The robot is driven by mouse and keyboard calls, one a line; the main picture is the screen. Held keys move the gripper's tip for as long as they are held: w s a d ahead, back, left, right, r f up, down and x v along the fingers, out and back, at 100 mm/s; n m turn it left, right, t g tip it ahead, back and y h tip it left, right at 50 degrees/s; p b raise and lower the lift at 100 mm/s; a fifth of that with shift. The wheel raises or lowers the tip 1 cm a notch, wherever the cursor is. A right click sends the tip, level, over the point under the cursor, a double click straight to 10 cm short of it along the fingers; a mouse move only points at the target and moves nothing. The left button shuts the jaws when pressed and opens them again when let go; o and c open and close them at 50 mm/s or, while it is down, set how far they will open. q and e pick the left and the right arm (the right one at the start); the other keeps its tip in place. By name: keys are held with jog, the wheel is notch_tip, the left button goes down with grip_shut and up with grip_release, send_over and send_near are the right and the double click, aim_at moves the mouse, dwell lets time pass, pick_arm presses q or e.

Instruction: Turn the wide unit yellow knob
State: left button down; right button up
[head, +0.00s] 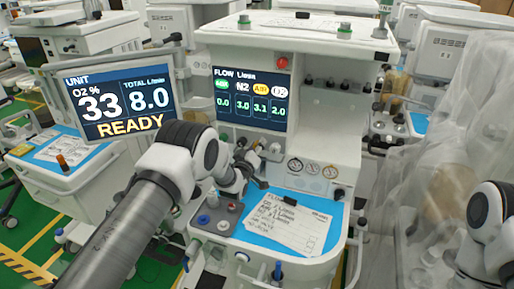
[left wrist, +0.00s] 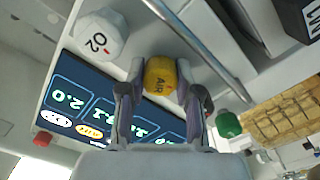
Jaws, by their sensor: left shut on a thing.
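The yellow knob marked AIR (left wrist: 160,74) sits between the two fingers of my left gripper (left wrist: 161,88) in the left wrist view. The fingers touch it on both sides. In the head view my left gripper (head: 246,162) is at the front of the wide unit (head: 330,125), just below its flow screen (head: 251,99); my arm and gripper hide the yellow knob there. The screen shows 0.0, 3.0, 3.1 and 2.0, with the Air label lit yellow. Part of my right arm shows at the right edge, but its gripper is out of view.
In the left wrist view a white O2 knob (left wrist: 99,36) and a green knob (left wrist: 228,125) flank the yellow one. A paper sheet (head: 290,222) lies on the blue worktop below. A monitor (head: 122,100) reading READY stands at left. Translucent sheeting (head: 415,170) hangs at right.

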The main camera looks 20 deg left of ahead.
pick_arm(q)
jog(key=shift+f+b, duration=0.2)
jog(key=shift+b, duration=0.2)
jog(key=shift+r+m, duration=0.25)
jog(key=shift+m, duration=0.05)
jog(key=c, duration=0.9)
grip_release()
jog(key=shift+o, duration=0.5)
jog(key=shift+w+f, duration=0.1)
pick_arm(e)
jog(key=shift+f, duration=0.65)
pick_arm(q)
jog(key=s, duration=1.2)
jog(key=shift+a, duration=0.15)
jog(key=shift+f, duration=0.1)
